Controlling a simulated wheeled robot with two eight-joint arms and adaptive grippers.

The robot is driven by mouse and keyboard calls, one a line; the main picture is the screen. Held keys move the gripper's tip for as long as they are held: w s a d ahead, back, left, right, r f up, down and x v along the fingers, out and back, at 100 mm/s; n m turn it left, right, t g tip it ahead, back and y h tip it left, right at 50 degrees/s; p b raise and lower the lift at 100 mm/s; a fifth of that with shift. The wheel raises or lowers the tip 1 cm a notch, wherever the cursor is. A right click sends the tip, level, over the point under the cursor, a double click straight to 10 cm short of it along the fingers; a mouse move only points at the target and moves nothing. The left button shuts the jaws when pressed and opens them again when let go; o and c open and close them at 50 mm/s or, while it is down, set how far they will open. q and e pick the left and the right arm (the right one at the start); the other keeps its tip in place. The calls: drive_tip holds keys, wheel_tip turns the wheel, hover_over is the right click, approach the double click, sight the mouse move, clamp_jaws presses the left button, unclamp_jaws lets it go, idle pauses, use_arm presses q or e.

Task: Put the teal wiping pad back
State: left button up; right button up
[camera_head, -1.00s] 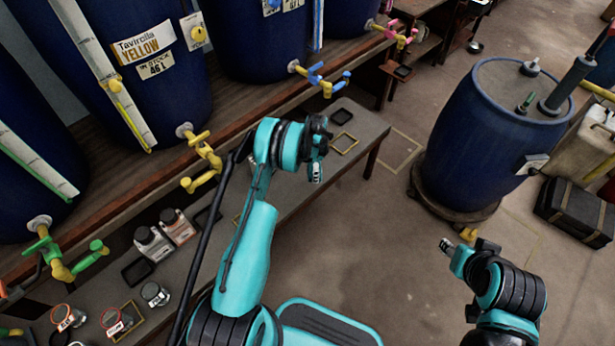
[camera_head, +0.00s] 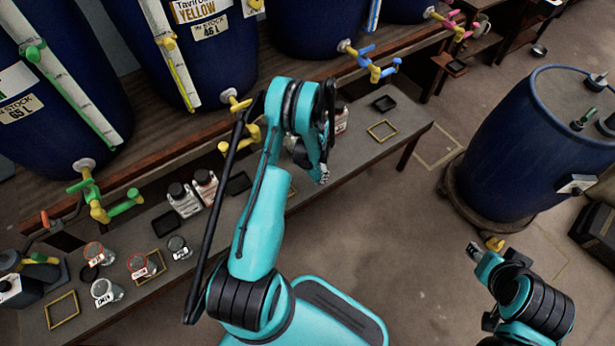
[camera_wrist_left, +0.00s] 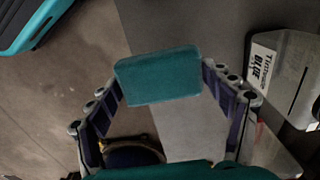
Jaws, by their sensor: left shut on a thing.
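The teal wiping pad (camera_wrist_left: 158,76) is a flat block with rounded corners in the left wrist view. My left gripper (camera_wrist_left: 160,80) is shut on it, with one finger at each side of the pad. In the head view my left gripper (camera_head: 322,172) hangs by the front edge of the low grey bench (camera_head: 345,160), and the pad cannot be made out there. My right gripper (camera_head: 476,252) is over the floor at the lower right, too small to tell its opening.
Yellow-outlined spots (camera_head: 382,130) and black trays (camera_head: 384,103) mark the bench. Bottles (camera_head: 184,198) and jars (camera_head: 108,291) stand on its left. A bottle labelled blue (camera_wrist_left: 285,78) is near my left gripper. A blue drum (camera_head: 540,140) stands right; floor between is clear.

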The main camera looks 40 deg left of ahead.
sight(308, 169)
use_arm(q)
drive_tip(key=a+f, duration=0.1)
drive_tip(key=a+f+b, duration=0.1)
drive_tip(key=a, duration=0.1)
drive_tip(key=shift+s+a, duration=0.15)
drive_tip(key=shift+a, duration=0.1)
wheel_tip(308, 169, down, 4)
drive_tip(key=shift+f+b, duration=0.15)
drive_tip(key=shift+b, duration=0.85)
drive_tip(key=o, duration=1.1)
drive_tip(key=shift+c, duration=0.2)
